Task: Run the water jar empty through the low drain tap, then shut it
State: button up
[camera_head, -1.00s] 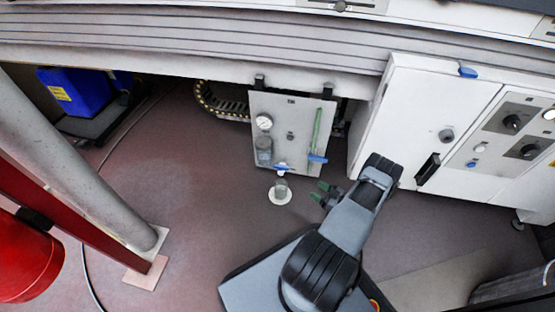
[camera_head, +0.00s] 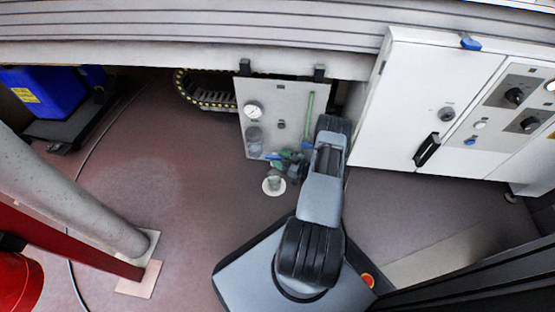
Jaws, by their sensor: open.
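A grey panel (camera_head: 292,92) hangs under the machine edge. The water jar (camera_head: 254,137) is a small greyish bowl on the panel's left, below a round gauge; its water level cannot be told. A blue lever (camera_head: 274,156) shows at the panel's lower edge, partly hidden by my gripper; I cannot tell its position or whether it is touched. A small cup (camera_head: 274,180) stands below on a white disc (camera_head: 266,190) on the floor.
A white cabinet (camera_head: 402,110) with knobs and a black handle stands to the right. A pale post (camera_head: 70,185), a red beam (camera_head: 60,235) and a blue container (camera_head: 55,92) are to the left. The floor left of the panel is mostly clear.

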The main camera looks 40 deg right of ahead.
jog(key=shift+x, duration=0.85)
jog(key=shift+c, duration=0.2)
jog(key=shift+w, duration=0.1)
jog(key=c, duration=0.9)
jog(key=shift+d+r, duration=0.1)
jog(key=shift+r, duration=0.05)
grip_shut()
